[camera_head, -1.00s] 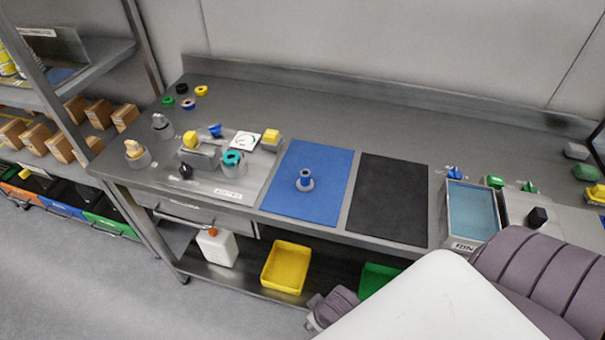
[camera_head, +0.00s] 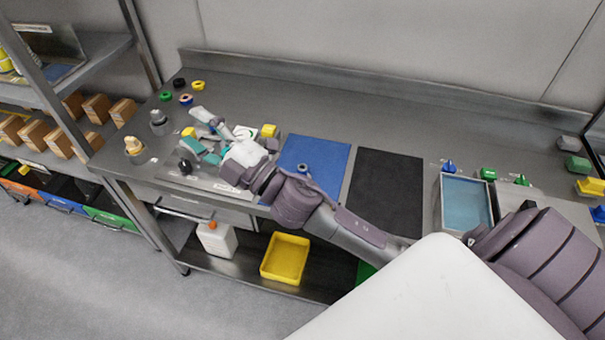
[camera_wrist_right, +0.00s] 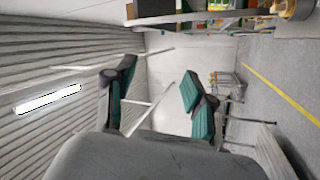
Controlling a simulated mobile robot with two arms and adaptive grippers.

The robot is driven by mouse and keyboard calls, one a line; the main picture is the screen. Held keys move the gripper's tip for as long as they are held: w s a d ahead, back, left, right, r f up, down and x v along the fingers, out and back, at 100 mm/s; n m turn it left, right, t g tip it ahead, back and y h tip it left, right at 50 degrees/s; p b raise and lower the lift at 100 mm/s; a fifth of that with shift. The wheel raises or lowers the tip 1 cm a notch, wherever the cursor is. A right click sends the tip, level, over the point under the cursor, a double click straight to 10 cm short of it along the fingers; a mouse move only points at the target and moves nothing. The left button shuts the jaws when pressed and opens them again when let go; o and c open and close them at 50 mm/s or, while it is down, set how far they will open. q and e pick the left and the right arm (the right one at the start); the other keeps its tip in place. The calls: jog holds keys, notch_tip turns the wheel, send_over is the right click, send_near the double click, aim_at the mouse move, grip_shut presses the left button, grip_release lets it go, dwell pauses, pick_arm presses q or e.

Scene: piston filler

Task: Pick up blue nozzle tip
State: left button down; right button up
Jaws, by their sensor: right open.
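A blue nozzle-like piece (camera_head: 448,166) stands at the right, behind the rinse tray. Another small blue piece at the left of the bench is now mostly hidden by my right gripper (camera_head: 197,133). I cannot tell which is the task's tip. My right gripper is open above the left fixture area, its fingers pointing left. In the right wrist view its teal finger pads (camera_wrist_right: 157,92) are apart with nothing between them. A blue-grey ringed part (camera_head: 304,170) on the blue mat is partly hidden by my arm. My left gripper is out of view.
Yellow blocks (camera_head: 269,131), a black knob (camera_head: 185,166) and a tan-topped part (camera_head: 133,146) stand around the gripper. Several coloured rings (camera_head: 186,99) lie behind. The black mat (camera_head: 386,190) is bare. The rinse tray (camera_head: 440,212) is at the right. The bench's back is clear.

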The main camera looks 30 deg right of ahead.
jog(key=s+a+r+n+g+y, duration=0.1)
jog(key=a+r+n+g+y, duration=0.2)
jog(key=a+n+g+y, duration=0.35)
jog(key=n+g+h, duration=1.3)
jog(key=n+h, duration=0.3)
jog(key=n, duration=0.1)
send_over(303, 167)
notch_tip(303, 167, down, 12)
jog(key=shift+m, duration=0.25)
jog(key=f+p, duration=0.1)
jog(key=f, duration=0.7)
jog(key=shift+s+a+p, duration=0.2)
jog(key=shift+p, duration=0.2)
notch_tip(303, 167, down, 5)
jog(key=shift+w+d+r+p, duration=0.1)
jog(key=shift+d+r+p, duration=0.1)
jog(key=shift+p, duration=0.8)
jog(key=shift+f, duration=0.55)
jog(key=shift+w, duration=0.1)
grip_shut()
